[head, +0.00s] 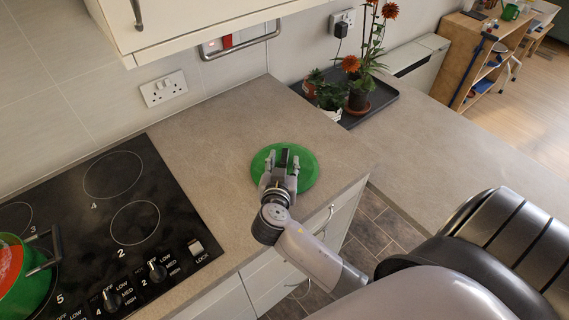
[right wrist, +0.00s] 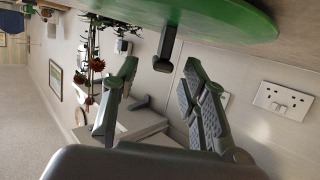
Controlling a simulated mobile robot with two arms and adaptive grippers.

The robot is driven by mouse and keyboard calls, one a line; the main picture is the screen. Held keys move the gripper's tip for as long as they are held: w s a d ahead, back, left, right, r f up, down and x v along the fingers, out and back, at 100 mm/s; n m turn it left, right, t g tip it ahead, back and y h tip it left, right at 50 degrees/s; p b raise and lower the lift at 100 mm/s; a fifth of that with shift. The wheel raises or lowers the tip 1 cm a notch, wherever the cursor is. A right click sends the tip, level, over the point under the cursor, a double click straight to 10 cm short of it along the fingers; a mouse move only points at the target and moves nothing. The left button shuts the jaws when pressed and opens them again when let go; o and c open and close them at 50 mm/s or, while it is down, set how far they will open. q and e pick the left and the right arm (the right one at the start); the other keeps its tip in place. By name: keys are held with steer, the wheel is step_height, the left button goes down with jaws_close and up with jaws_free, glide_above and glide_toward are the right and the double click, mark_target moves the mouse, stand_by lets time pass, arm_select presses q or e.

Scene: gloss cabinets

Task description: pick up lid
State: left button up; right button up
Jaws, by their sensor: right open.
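The green round lid (head: 309,168) lies on the grey worktop (head: 215,125), right of the hob. In the right wrist view the lid (right wrist: 225,15) fills the top edge, with its dark handle (right wrist: 165,50) pointing towards the fingers. My right gripper (head: 282,162) is over the lid in the head view. In the right wrist view my right gripper (right wrist: 160,68) has its fingers spread to either side of the handle, with a gap on both sides. It holds nothing. My left gripper is not in view.
A green pot (head: 28,290) with orange-red contents stands on the black hob (head: 90,225) at left. Potted plants (head: 358,95) stand on a dark tray (head: 375,110) behind the lid. A cabinet (head: 190,18) overhangs the back. The worktop around the lid is clear.

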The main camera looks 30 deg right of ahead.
mark_target(284, 157)
steer(key=p+x, duration=0.1)
steer(key=x, duration=0.3)
steer(key=shift+s+a, duration=0.1)
steer(key=shift+c, duration=0.4)
jaws_close()
stand_by(0.4)
